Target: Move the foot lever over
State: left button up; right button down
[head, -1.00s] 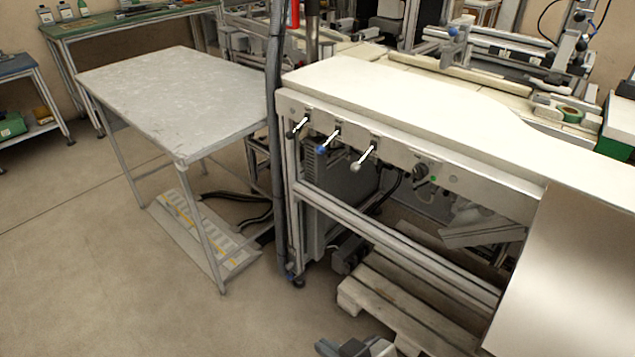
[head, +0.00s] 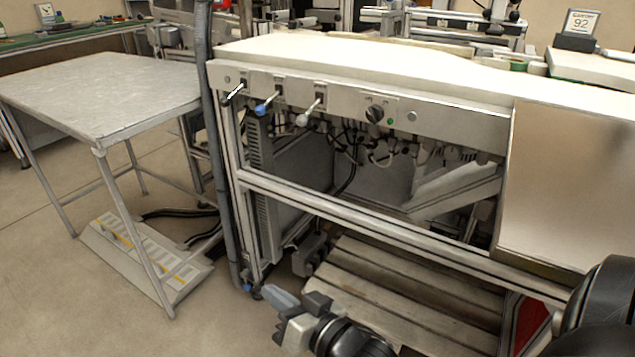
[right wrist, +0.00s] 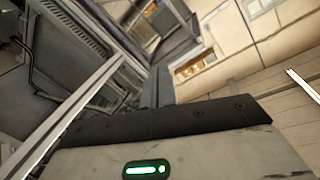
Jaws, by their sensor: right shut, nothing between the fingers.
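I cannot tell which part is the foot lever. A grey box-like part (head: 309,254) sits low under the machine, near the floor. My right gripper (head: 270,294) is low in front of the machine's left leg, below the levers and apart from them. It is shut and empty; its fingers also show together in the right wrist view (right wrist: 157,88). My left gripper is out of view.
The machine's lower rail (head: 350,215) crosses above a slatted wooden pallet (head: 400,300). A dark vertical hose (head: 211,150) runs by its left leg. A grey table (head: 100,85) stands at left, with a yellow-marked plate (head: 145,262) on the floor. The floor at front left is clear.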

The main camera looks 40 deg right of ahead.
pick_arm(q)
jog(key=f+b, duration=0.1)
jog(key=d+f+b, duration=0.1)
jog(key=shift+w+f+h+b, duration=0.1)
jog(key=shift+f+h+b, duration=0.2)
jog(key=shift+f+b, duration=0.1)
pick_arm(e)
jog(key=w+d+r+m+t+h, duration=0.2)
jog(key=d+r+m+t+h, duration=0.1)
jog(key=d, duration=0.7)
jog(key=w+d+r+m+t+h, duration=0.2)
jog(key=d+r+m+t+h, duration=0.1)
jog(key=d+r+m+t, duration=0.3)
jog(key=d+m+t, duration=0.2)
jog(key=d+m, duration=0.2)
jog(key=shift+r, duration=0.1)
send_near(308, 114)
notch_tip(308, 114, up, 2)
jog(key=d, duration=0.3)
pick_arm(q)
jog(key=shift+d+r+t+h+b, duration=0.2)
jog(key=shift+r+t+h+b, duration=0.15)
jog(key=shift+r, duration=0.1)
pick_arm(e)
jog(key=w+a, duration=0.1)
jog(key=w+r, duration=0.1)
jog(key=w+a, duration=0.1)
jog(key=shift+w+a+r, duration=0.15)
jog(key=shift+a+r, duration=0.15)
